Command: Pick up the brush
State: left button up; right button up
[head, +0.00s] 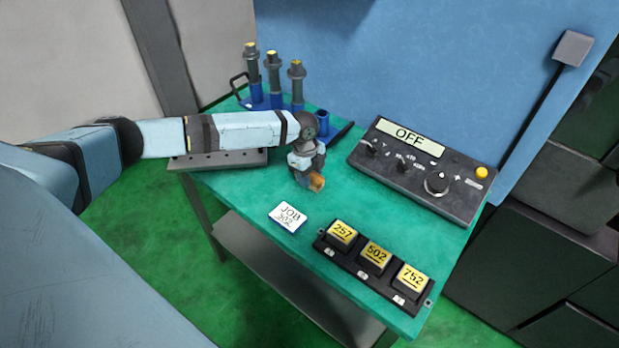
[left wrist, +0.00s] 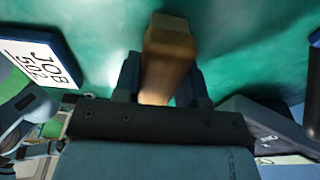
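The brush (head: 317,182) shows as a small brown, wooden-looking piece at the tip of my left gripper (head: 308,176) in the head view, over the green table. In the left wrist view the brush (left wrist: 170,48) is a tan block with a darker end, between the two dark fingers of my left gripper (left wrist: 160,85). The fingers appear closed against its sides. The rest of the brush is hidden by the gripper. I cannot tell whether it touches the table. My right gripper is not in view.
A JOB 502 card (head: 288,217) lies in front of the gripper. A black rack with yellow-labelled blocks (head: 374,258) is at the front. An OFF control box (head: 420,170) stands to the right. Tool holders in a blue rack (head: 277,100) stand behind my arm.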

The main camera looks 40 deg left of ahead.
pick_arm(q)
jog(key=shift+c, duration=1)
jog(key=shift+r, duration=0.1)
notch_tip(320, 180, up, 20)
jog(key=b, duration=0.1)
jog(key=shift+r, duration=0.2)
